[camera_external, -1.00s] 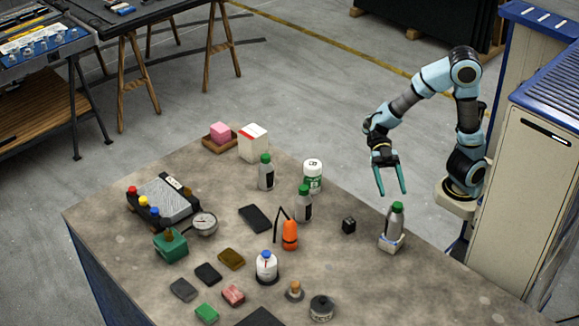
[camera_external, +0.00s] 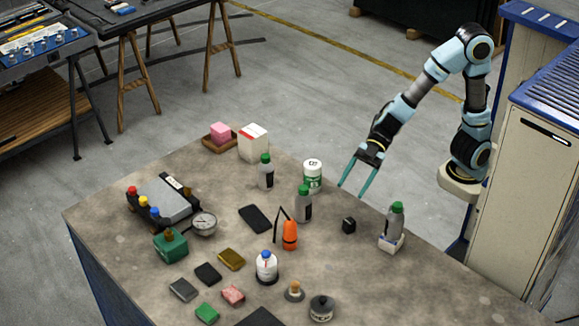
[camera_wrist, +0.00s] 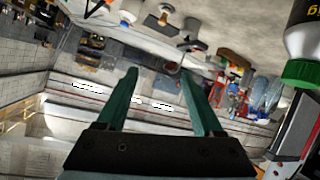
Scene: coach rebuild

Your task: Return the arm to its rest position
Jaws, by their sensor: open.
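My gripper (camera_external: 357,187) is open and empty, with its two teal fingers apart at the right edge of the table, near the white tub with a green label (camera_external: 312,176). My arm reaches up and right from there to its base (camera_external: 461,186) beside the table. A grey bottle with a green cap (camera_external: 395,221) stands upright in a small white holder (camera_external: 391,243), to the right of and below the gripper. In the wrist view the open fingers (camera_wrist: 160,85) have nothing between them, and part of a dark bottle with a green cap (camera_wrist: 303,72) shows at the right.
The table (camera_external: 350,280) carries a small black cube (camera_external: 349,226), an orange bottle (camera_external: 289,235), another green-capped bottle (camera_external: 304,204), a white carton (camera_external: 253,143) and several sponges or blocks. A blue and beige cabinet (camera_external: 530,180) stands right of my arm.

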